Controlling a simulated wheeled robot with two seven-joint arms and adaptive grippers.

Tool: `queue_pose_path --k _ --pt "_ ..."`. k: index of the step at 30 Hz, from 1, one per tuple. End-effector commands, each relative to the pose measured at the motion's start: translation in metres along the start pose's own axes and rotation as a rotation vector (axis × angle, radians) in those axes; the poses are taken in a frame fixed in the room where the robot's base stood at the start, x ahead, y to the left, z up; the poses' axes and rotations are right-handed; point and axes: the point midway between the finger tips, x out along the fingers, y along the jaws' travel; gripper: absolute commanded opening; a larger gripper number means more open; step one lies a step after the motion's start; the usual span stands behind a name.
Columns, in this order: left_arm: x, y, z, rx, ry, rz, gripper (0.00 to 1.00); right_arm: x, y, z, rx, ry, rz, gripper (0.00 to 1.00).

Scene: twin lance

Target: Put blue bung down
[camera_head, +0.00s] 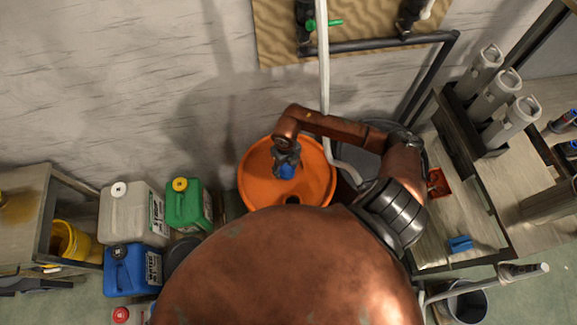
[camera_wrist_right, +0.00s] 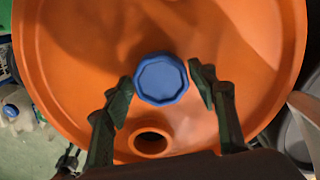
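The blue bung (camera_wrist_right: 161,79) is a faceted round cap over the orange drum lid (camera_wrist_right: 75,60). In the right wrist view it lies between the fingertips of my right gripper (camera_wrist_right: 161,82). The left-hand finger is close to its rim, and a thin gap shows at the other finger, so the gripper looks slightly open around it. An open round hole (camera_wrist_right: 150,142) in the lid lies below the bung in this view. In the head view my right gripper (camera_head: 287,160) points down at the lid, with the blue bung (camera_head: 287,172) at its tips. My left gripper is out of view.
Green (camera_head: 186,205), grey (camera_head: 128,212) and blue (camera_head: 131,268) jerrycans stand left of the drum. A pale hose (camera_head: 323,70) hangs behind it. A bench (camera_head: 505,190) with grey canisters is at the right. My copper body hides the lower middle.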

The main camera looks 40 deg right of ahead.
Motion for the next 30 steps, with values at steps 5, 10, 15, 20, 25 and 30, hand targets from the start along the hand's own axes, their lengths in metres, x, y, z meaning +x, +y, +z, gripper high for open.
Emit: queue_pose_path --k 5,10,15,20,25,30 --pt "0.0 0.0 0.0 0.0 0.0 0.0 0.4 0.0 0.0 0.0 0.0 0.0 0.0 0.63" --pt "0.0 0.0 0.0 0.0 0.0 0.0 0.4 0.0 0.0 0.0 0.0 0.0 0.0 0.63" --pt "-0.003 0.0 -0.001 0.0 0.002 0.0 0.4 -0.009 0.0 0.001 -0.001 -0.001 -0.001 0.63" --pt "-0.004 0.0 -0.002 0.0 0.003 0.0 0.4 -0.036 -0.001 0.001 -0.002 -0.003 -0.003 0.63" --pt "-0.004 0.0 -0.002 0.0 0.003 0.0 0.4 -0.073 -0.001 0.001 -0.002 -0.005 -0.002 0.63" --pt "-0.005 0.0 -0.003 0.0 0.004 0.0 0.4 -0.103 0.0 0.001 -0.002 -0.003 -0.002 0.63"
